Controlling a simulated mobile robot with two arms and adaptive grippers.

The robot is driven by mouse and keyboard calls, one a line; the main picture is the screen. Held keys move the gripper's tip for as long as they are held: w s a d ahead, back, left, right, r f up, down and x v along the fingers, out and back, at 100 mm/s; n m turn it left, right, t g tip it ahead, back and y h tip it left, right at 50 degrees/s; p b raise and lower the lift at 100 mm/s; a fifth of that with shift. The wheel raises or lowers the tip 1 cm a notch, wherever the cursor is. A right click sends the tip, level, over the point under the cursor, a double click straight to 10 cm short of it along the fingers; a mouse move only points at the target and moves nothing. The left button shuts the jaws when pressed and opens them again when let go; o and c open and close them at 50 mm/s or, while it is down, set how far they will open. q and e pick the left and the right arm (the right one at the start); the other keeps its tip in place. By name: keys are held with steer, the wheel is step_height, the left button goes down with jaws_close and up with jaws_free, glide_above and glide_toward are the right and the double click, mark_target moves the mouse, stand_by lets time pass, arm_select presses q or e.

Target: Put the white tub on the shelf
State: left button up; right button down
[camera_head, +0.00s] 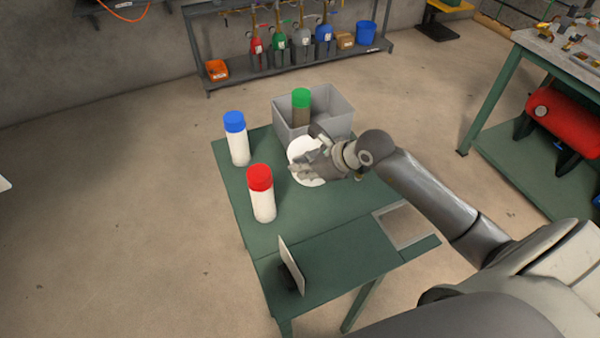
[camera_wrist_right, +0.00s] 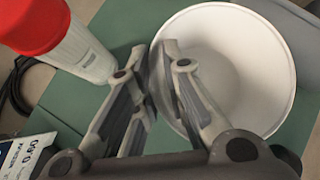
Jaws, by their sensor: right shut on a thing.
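The white tub (camera_head: 299,146) is at the middle of the green table, in front of a grey bin. In the right wrist view the round, empty tub (camera_wrist_right: 235,55) shows from above. My right gripper (camera_head: 304,170) is at the tub's near side. In the right wrist view its fingers (camera_wrist_right: 159,62) are closed on the tub's rim, one on each side of the wall. I cannot tell whether the tub touches the table. A grey shelf rack (camera_head: 290,71) stands against the back wall. My left gripper is not in view.
On the green table (camera_head: 300,230) stand a red-capped bottle (camera_head: 262,200), a blue-capped bottle (camera_head: 239,148) and the grey bin (camera_head: 342,120) holding a green-capped jar (camera_head: 301,105). The rack's lower board holds several bottles, an orange bin (camera_head: 217,70) and a blue bucket (camera_head: 366,32).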

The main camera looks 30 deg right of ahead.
mark_target(297, 178)
steer(key=shift+w+a+f, duration=0.15)
steer(key=shift+w+f, duration=0.25)
steer(key=shift+f, duration=0.1)
steer(key=f, duration=0.1)
steer(key=f+p, duration=0.1)
steer(key=f, duration=0.1)
steer(key=shift+w+a+f, duration=0.1)
steer(key=shift+w+f, duration=0.1)
steer(key=shift+f, duration=0.05)
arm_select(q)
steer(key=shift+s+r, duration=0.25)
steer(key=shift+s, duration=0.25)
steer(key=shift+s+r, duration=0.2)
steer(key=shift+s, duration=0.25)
arm_select(e)
steer(key=shift+f, duration=0.25)
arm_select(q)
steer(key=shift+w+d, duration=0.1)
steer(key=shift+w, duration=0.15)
arm_select(e)
steer(key=c, duration=1.5)
jaws_free()
steer(key=shift+r, duration=0.1)
